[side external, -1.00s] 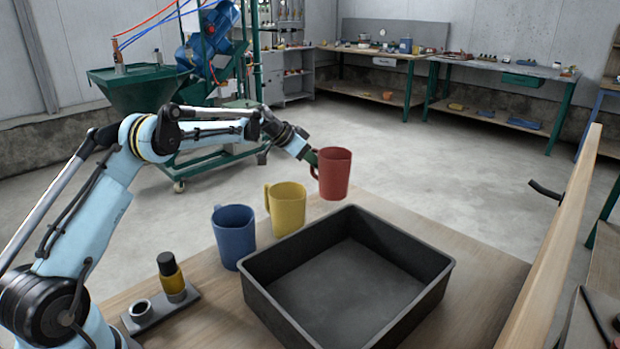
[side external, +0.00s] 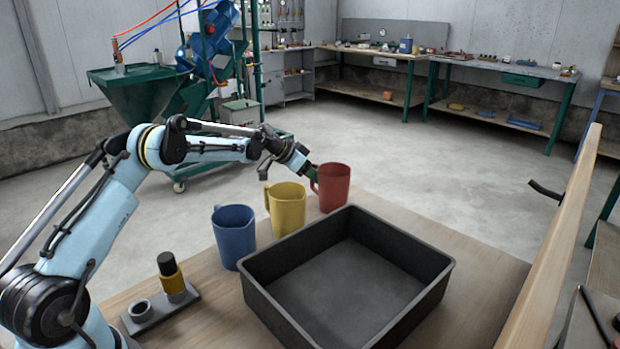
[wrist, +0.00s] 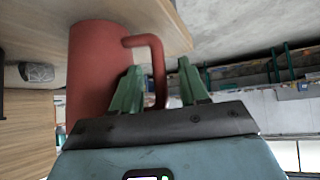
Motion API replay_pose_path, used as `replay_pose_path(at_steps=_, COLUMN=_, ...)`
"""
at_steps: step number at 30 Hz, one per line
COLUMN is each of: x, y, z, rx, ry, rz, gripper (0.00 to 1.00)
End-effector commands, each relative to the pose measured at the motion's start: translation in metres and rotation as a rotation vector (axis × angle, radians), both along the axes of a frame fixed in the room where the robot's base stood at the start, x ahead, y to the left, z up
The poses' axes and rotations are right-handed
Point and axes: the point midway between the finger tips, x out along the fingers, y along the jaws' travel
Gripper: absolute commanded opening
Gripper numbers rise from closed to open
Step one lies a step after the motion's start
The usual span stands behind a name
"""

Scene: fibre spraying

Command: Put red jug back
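The red jug (side external: 334,187) stands upright at the far edge of the wooden table, right of the yellow jug (side external: 287,208) and behind the black tray. The blue jug (side external: 234,236) stands at the left of the yellow one. My gripper (side external: 315,178) is at the left side of the red jug, by its handle. In the wrist view, the red jug (wrist: 95,70) fills the left part. The green fingers of my gripper (wrist: 160,80) are apart, with the handle between them and gaps visible on both sides.
The empty black tray (side external: 446,270) takes up the middle of the table (side external: 490,262). A small grey holder (side external: 140,311) with a black and yellow cylinder (side external: 171,277) is at the front left. A wooden board (side external: 550,240) rises at the right.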

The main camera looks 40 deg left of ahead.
Motion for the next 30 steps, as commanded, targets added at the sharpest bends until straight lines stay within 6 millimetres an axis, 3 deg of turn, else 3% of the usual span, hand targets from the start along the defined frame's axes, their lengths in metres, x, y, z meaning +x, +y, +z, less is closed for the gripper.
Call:
replay_pose_path(at_steps=11, x=-0.004, y=0.002, z=0.007, rx=0.0, ry=0.0, rz=0.001, gripper=0.44)
replay_pose_path(at_steps=30, x=-0.069, y=0.026, z=0.076, rx=0.0, ry=0.0, rz=0.001, gripper=0.44)
